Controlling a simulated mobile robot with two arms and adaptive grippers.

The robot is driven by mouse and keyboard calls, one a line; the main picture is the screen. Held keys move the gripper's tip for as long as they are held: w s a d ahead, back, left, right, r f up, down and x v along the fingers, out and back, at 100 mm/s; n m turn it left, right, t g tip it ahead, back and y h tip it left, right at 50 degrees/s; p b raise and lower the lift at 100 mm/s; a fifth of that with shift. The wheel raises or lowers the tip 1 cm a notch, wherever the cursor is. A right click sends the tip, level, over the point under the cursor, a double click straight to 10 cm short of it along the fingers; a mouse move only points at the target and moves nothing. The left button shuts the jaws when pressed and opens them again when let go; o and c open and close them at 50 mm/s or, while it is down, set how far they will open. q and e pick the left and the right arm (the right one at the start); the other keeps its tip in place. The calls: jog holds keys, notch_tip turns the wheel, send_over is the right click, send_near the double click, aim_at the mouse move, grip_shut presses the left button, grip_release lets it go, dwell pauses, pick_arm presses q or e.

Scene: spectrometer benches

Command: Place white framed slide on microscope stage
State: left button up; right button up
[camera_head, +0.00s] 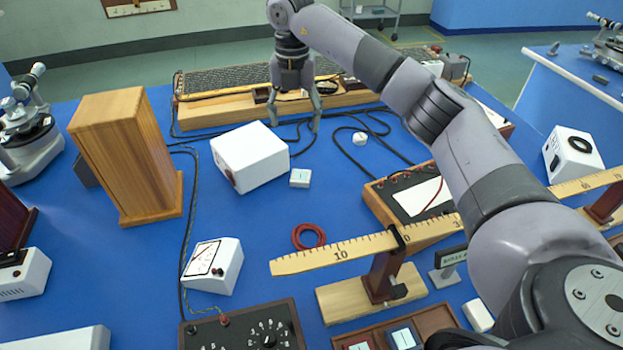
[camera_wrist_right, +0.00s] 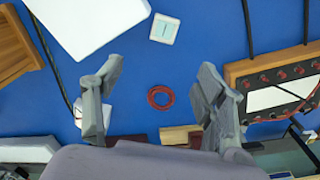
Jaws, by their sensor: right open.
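A small white framed slide (camera_head: 300,178) with a pale centre lies flat on the blue bench, just right of a white box. It also shows in the right wrist view (camera_wrist_right: 164,28), near the top, beyond my fingertips. My right gripper (camera_head: 295,112) is open and empty. It hangs pointing down above the bench, behind the slide in the head view and apart from it. In the right wrist view its fingers (camera_wrist_right: 161,76) are spread wide. A microscope (camera_head: 30,130) with a dark stage stands at the left edge. My left gripper is not in view.
A tall wooden box (camera_head: 125,150) stands between microscope and slide, beside the white box (camera_head: 250,157). A red wire coil (camera_head: 308,236), a white meter (camera_head: 212,266) and a ruler on a stand (camera_head: 340,252) lie in front. Black cables cross the bench behind. Some blue surface around the slide is clear.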

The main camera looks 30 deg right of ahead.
jog(key=p, duration=0.1)
send_over(300, 177)
notch_tip(300, 177, down, 11)
jog(key=shift+s+r, duration=0.1)
jog(key=shift+f, duration=0.55)
notch_tip(300, 177, down, 6)
jog(key=shift+r, duration=0.25)
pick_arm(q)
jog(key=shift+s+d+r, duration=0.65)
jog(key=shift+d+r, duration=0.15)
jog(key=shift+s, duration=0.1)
